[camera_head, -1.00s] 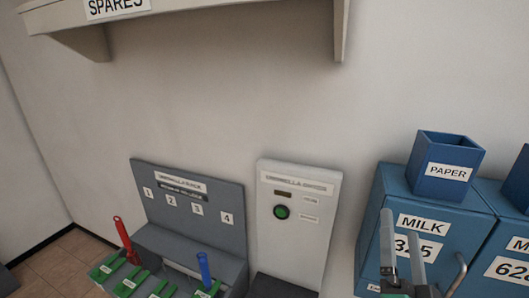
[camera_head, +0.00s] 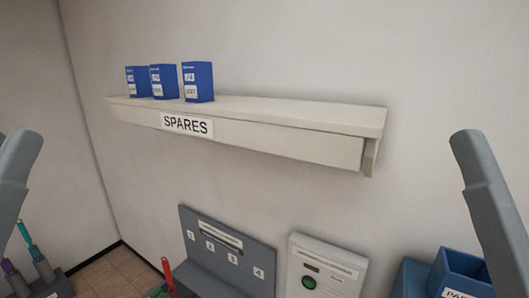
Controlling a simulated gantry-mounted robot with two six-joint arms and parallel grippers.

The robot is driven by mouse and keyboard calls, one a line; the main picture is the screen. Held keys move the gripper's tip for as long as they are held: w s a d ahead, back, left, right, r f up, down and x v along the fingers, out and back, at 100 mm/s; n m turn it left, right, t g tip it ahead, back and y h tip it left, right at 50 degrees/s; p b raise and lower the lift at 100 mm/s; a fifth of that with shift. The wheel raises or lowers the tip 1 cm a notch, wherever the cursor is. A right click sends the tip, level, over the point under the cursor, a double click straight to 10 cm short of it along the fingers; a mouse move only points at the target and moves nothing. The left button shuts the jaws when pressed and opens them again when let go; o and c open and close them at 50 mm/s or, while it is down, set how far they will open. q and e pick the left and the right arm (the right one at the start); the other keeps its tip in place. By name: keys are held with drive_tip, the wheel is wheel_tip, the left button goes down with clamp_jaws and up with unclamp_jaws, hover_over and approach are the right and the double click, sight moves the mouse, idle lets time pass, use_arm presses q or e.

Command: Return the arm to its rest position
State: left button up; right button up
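My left arm (camera_head: 15,175) shows as a grey link at the left edge, and my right arm (camera_head: 490,205) shows as a grey link at the right edge. Both links are raised and touch nothing that I can see. The fingers of both grippers are outside the picture, so I cannot see whether they hold anything.
A white SPARES shelf (camera_head: 290,145) holds three blue boxes (camera_head: 198,82). Below are a grey numbered rack (camera_head: 228,252), a white panel with a green button (camera_head: 309,282) and a blue PAPER bin (camera_head: 462,270). Coloured handles (camera_head: 27,234) stand at lower left.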

use_arm(q)
wheel_tip(320, 180, up, 18)
drive_tip(key=p, duration=1.4)
drive_tip(key=shift+r+p, duration=0.25)
drive_tip(key=shift+p, duration=0.1)
use_arm(e)
wheel_tip(320, 180, up, 18)
drive_tip(key=shift+r, duration=0.25)
